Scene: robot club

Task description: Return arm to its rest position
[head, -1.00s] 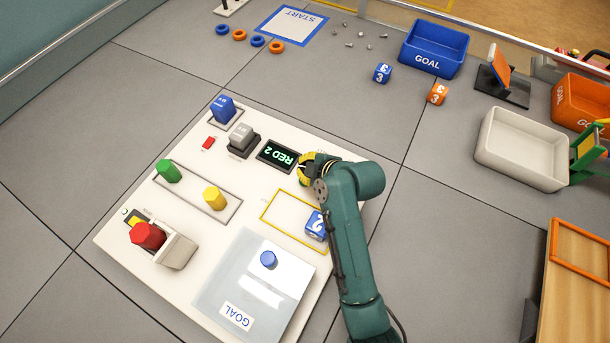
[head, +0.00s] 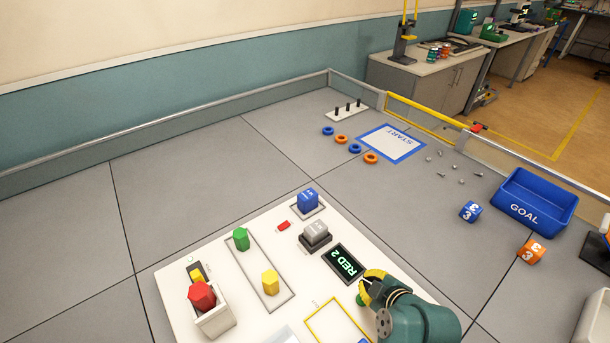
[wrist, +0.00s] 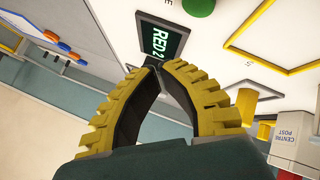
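My green arm enters the head view at the bottom right, and my gripper (head: 366,286) is just right of the "RED 2" display (head: 344,264), over the white panel (head: 180,300). In the wrist view the yellow ribbed fingers of my gripper (wrist: 157,67) come together at their tips, with nothing seen between them. The display (wrist: 160,40) is just beyond the tips there. A round green button (wrist: 198,6) is at the wrist view's top edge. I cannot tell the exact height of the gripper above the panel.
A blue goal bin (head: 535,202) and numbered cubes (head: 470,211) stand right. Floor at left is clear.

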